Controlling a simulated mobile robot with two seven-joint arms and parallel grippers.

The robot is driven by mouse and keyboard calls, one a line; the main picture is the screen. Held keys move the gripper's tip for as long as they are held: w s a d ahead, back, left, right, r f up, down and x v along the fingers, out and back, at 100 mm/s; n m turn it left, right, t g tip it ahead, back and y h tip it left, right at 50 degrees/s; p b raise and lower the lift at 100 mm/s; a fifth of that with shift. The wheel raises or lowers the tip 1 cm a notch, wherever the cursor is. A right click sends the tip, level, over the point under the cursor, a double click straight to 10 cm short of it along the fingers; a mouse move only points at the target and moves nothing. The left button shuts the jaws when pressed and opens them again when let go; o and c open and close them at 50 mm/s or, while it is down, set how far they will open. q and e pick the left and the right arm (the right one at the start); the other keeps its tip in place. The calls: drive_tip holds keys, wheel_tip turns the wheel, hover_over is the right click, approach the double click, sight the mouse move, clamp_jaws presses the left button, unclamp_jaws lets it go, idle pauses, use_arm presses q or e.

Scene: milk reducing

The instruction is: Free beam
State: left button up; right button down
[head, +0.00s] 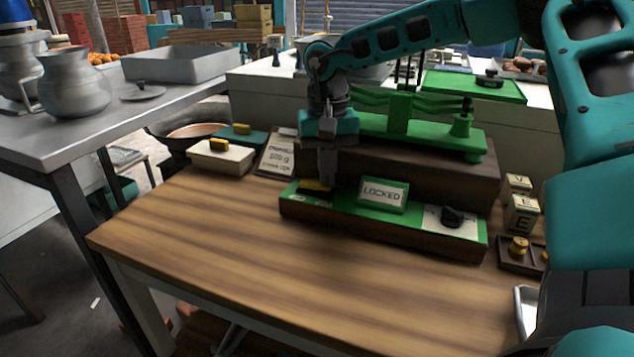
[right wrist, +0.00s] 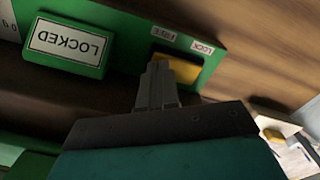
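The green balance beam (head: 400,107) stands on a dark wooden base. In front is a green-topped panel (head: 330,207) with a sign reading LOCKED (head: 383,194), also in the right wrist view (right wrist: 67,43). A yellow slider (head: 314,186) sits at the panel's left end. In the right wrist view the yellow slider (right wrist: 182,70) lies beside the labels FREE (right wrist: 163,34) and LOCK (right wrist: 203,46). My right gripper (head: 327,182) points down at the slider. Its fingers (right wrist: 158,72) look closed together and overlap the slider's edge; contact is unclear. My left gripper is out of view.
A black knob (head: 452,217) is on the panel's right end. Lettered blocks (head: 521,213) and a small dark tray (head: 514,262) stand at the right. A cream box (head: 222,158) and a 100 g card (head: 278,158) stand at the left. The table front (head: 250,270) is clear.

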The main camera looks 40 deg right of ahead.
drive_tip(key=shift+f, duration=0.2)
drive_tip(key=shift+r, duration=0.1)
drive_tip(key=shift+r+p, duration=2.2)
drive_tip(key=shift+r, duration=1.3)
drive_tip(key=shift+f, duration=0.1)
